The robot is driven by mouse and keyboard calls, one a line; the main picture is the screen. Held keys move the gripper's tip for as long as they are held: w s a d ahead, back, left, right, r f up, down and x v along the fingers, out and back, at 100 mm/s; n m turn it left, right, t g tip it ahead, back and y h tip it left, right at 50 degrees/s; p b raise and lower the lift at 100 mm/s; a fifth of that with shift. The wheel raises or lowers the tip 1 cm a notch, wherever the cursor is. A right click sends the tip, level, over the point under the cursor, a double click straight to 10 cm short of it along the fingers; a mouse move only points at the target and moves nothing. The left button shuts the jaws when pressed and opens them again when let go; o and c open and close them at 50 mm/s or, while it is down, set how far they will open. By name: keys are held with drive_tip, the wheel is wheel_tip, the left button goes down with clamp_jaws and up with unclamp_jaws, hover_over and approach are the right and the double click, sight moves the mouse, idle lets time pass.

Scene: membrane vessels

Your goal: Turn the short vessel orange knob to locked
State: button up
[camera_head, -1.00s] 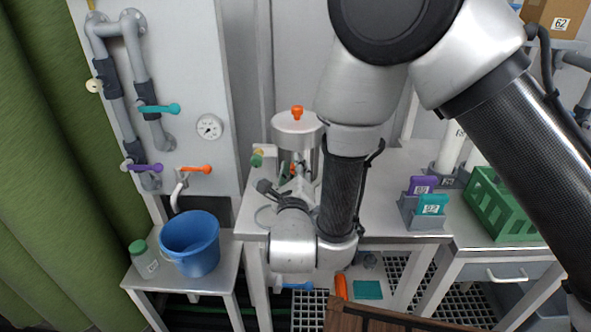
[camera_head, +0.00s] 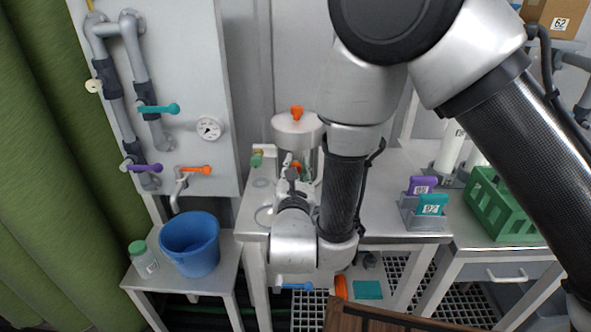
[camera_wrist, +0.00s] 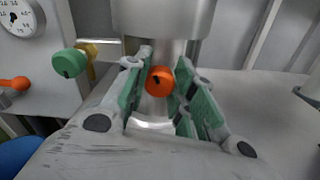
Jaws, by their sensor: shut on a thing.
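The metal-capped vessel (camera_head: 297,130) stands on the bench at the wall, partly hidden behind my arm. Its orange knob (camera_wrist: 160,80) faces the wrist camera, low on the vessel. A bit of this orange also shows in the head view (camera_head: 296,168). My gripper (camera_wrist: 161,76) has its green-padded fingers on either side of this knob and is shut on it. A second orange knob (camera_head: 297,112) sits on top of the vessel. A green knob (camera_wrist: 70,62) on a brass fitting sticks out at the vessel's left. No lock marking is readable.
A wall panel at left carries pipes, coloured levers and a gauge (camera_head: 209,128). A blue bucket (camera_head: 190,243) and a green-capped bottle (camera_head: 143,258) stand on the lower left table. A green crate (camera_head: 500,208) and tagged holders stand at right.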

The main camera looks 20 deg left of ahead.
drive_tip(key=shift+m, duration=2)
drive_tip(key=o, duration=1.1)
drive_tip(key=shift+c, duration=0.2)
drive_tip(key=v, duration=1.2)
